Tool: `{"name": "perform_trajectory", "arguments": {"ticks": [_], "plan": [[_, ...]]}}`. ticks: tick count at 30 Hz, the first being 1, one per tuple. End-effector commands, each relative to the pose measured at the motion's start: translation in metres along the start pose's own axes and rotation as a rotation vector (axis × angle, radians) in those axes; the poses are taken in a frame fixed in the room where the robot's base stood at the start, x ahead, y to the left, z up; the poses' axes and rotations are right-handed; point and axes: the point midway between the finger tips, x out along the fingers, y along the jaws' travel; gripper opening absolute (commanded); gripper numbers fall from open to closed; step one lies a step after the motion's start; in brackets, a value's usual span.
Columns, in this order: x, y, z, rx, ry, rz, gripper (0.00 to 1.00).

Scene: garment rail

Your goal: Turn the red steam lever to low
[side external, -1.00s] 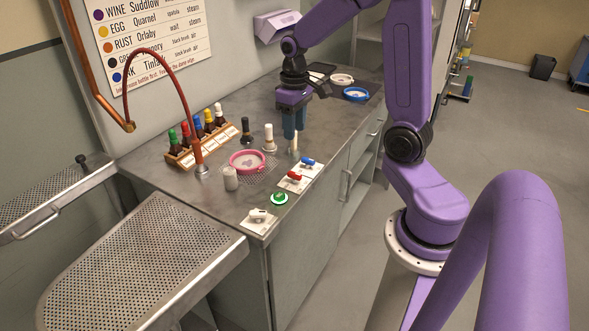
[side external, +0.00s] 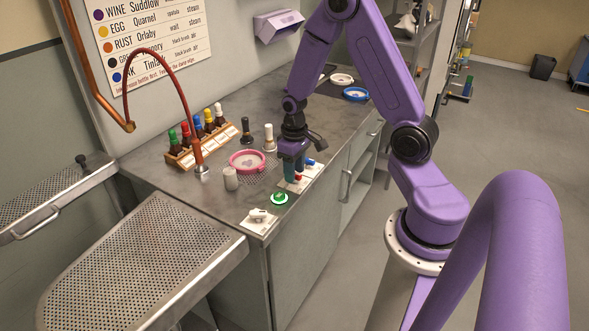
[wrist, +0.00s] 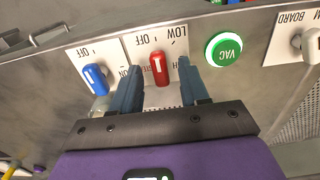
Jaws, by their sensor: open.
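The red steam lever (wrist: 159,70) stands on a white plate (wrist: 150,42) in the wrist view, between my gripper's two fingertips (wrist: 158,79). The plate's lettering is upside down here: OFF and LOW read above the lever, and the lower right label is partly hidden by a finger. The lever lies nearly straight up and down in this view, with a white line on it. My gripper is open, with a visible gap to the lever on both sides. In the side view my gripper (side external: 294,172) is low over the plate and mostly hides the lever.
A blue lever (wrist: 93,78) with OFF and ON labels is just left of the red one. A green VAC button (wrist: 223,50) and a white board switch (wrist: 311,45) are to the right. A pink ring (side external: 247,161) and bottle rack (side external: 201,149) stand farther back.

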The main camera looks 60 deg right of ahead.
Motion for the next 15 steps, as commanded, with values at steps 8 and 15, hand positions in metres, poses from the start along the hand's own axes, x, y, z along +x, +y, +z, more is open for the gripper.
{"name": "perform_trajectory", "arguments": {"ticks": [8, 15], "plan": [[0.002, 0.0, -0.0001, 0.0, 0.001, 0.0, 0.45], [0.0018, 0.0, 0.0, 0.0, 0.0, 0.0, 0.0]]}}
